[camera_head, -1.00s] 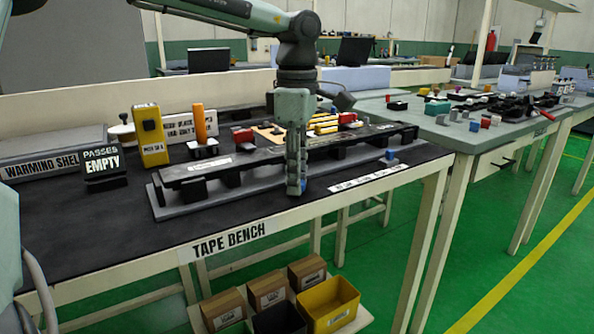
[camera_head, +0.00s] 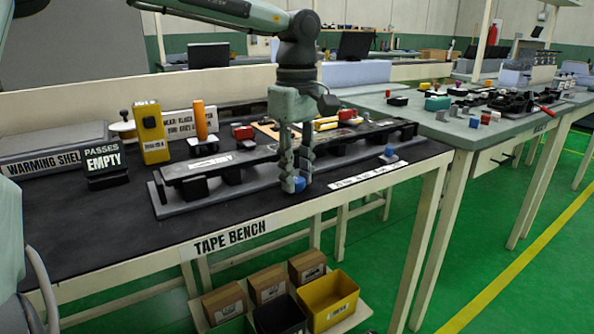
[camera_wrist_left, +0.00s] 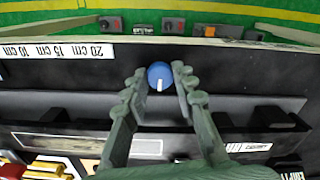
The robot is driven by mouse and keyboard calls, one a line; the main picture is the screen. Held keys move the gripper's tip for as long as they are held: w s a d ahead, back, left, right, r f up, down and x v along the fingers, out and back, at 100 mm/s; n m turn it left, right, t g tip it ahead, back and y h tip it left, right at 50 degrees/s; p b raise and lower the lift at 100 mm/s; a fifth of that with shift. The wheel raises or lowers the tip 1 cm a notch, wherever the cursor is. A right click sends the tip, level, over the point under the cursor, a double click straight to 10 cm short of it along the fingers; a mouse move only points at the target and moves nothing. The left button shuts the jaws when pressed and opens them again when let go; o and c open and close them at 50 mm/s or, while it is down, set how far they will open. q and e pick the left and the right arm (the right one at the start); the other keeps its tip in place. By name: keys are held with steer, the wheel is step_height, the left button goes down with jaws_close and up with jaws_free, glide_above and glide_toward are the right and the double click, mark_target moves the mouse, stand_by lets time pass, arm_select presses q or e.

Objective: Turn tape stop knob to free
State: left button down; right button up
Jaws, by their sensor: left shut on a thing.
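The blue tape stop knob (camera_head: 298,184), with a white pointer line, is at the front of the long black tape fixture (camera_head: 210,169). In the left wrist view the knob (camera_wrist_left: 160,75) shows between the fingertips, its line pointing down the picture. My left gripper (camera_head: 295,182) points down at the knob with one finger on each side, shut on it; the gripper also shows in the left wrist view (camera_wrist_left: 158,80). The fingers hide part of the knob in the head view. Any marks around the knob are not readable. My right gripper is not in view.
A white scale strip (camera_head: 368,175) lies on the tape bench right of the gripper. Another small blue piece (camera_head: 389,151) stands at the fixture's right end. A passes sign (camera_head: 104,161) and a yellow device (camera_head: 151,136) stand at the left. The bench front left is clear.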

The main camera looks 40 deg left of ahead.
mark_target(296, 179)
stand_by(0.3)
arm_select(q)
steer(key=c, duration=1.2)
jaws_free()
step_height(296, 179, up, 12)
steer(key=shift+r, duration=0.1)
